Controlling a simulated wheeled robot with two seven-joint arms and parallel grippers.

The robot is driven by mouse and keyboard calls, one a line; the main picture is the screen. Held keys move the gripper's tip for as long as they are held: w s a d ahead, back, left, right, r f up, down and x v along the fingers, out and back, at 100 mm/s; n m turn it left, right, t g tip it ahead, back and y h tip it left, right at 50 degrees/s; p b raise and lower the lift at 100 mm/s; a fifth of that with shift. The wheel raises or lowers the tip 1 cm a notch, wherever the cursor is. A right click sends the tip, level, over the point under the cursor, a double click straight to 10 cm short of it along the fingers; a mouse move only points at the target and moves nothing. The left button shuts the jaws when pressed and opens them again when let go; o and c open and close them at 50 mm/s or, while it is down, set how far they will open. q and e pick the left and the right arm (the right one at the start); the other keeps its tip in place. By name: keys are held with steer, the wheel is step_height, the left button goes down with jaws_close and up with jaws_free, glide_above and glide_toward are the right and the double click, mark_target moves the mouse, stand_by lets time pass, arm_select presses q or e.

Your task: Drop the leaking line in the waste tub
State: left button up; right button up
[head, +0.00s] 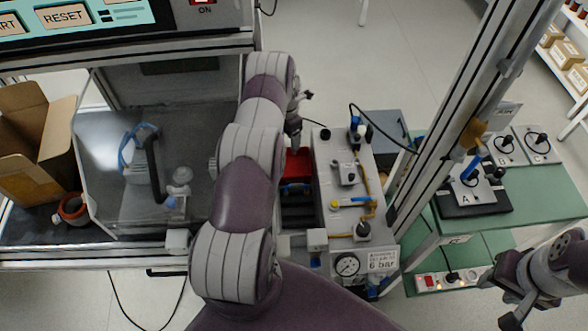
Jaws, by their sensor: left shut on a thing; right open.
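My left gripper (299,108) is beyond the end of my big purple and white arm, over the back left of the pneumatic panel (325,185). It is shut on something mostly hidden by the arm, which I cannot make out. A thin dark line (314,122) runs from beside it to the panel. A red box-like thing (299,163), partly hidden by my arm, lies just in front of it; I cannot tell whether it is the waste tub. A yellow line (368,187) bends along the panel. My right gripper (517,305) is open and empty at the lower right.
A pressure gauge (346,265) is at the panel's front. A clear enclosure (110,140) with a blue hose and an open cardboard box (35,140) stand left. A metal post (455,120) rises right of the panel. A green bench (550,195) bears a fixture (472,195) and power sockets.

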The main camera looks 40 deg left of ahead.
arm_select(q)
step_height(320, 180, down, 6)
steer(key=b, duration=0.3)
steer(key=o, duration=1)
steer(key=shift+c, duration=0.2)
step_height(320, 180, up, 13)
steer(key=shift+f+b, duration=0.15)
steer(key=shift+b, duration=0.65)
